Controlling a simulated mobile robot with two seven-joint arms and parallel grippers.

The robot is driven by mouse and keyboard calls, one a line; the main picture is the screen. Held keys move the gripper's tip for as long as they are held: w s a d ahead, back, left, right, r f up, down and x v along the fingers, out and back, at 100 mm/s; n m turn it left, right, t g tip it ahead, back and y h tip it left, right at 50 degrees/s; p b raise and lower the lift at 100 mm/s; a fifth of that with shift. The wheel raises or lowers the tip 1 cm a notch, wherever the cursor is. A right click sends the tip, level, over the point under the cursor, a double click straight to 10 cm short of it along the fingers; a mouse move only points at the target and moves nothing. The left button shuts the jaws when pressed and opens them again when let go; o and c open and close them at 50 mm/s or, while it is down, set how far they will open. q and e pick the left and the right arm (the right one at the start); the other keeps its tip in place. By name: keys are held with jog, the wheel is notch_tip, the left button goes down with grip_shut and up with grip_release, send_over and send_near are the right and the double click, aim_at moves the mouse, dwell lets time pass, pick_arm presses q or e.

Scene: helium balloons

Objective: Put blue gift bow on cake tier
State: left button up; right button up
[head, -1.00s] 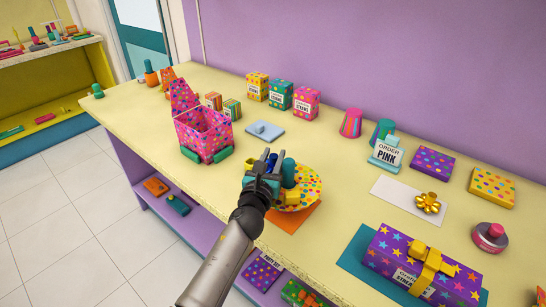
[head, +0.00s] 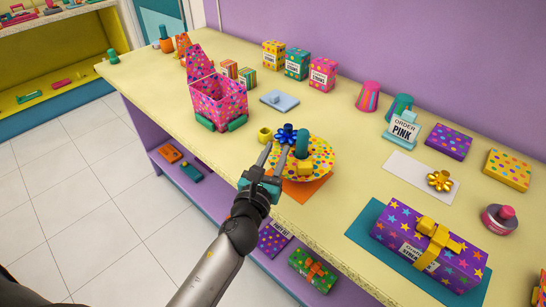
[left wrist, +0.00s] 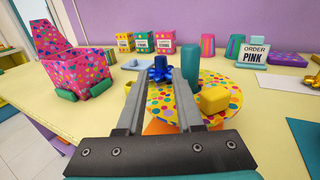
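The blue gift bow (head: 287,133) shows at the back left edge of a round yellow spotted piece (head: 322,158), which looks like the cake tier. I cannot tell whether the bow rests on its rim or stands beside it. A teal cylinder (head: 302,144) and a yellow block (head: 304,168) stand on the spotted piece. My left gripper (head: 275,150) has its fingers apart, pointing at the bow. In the left wrist view the bow (left wrist: 160,70) appears between the fingertips, with gaps on both sides. My right gripper is not in view.
A small yellow cup-like thing (head: 265,134) stands left of the bow. A pink spotted box (head: 218,102) is further left. An order sign (head: 403,130), a white sheet (head: 407,172) and a purple gift (head: 428,247) are to the right. An orange mat (head: 296,189) shows under the spotted piece.

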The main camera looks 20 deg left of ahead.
pick_arm(q)
jog(key=shift+s+d, duration=0.1)
jog(key=shift+s, duration=0.75)
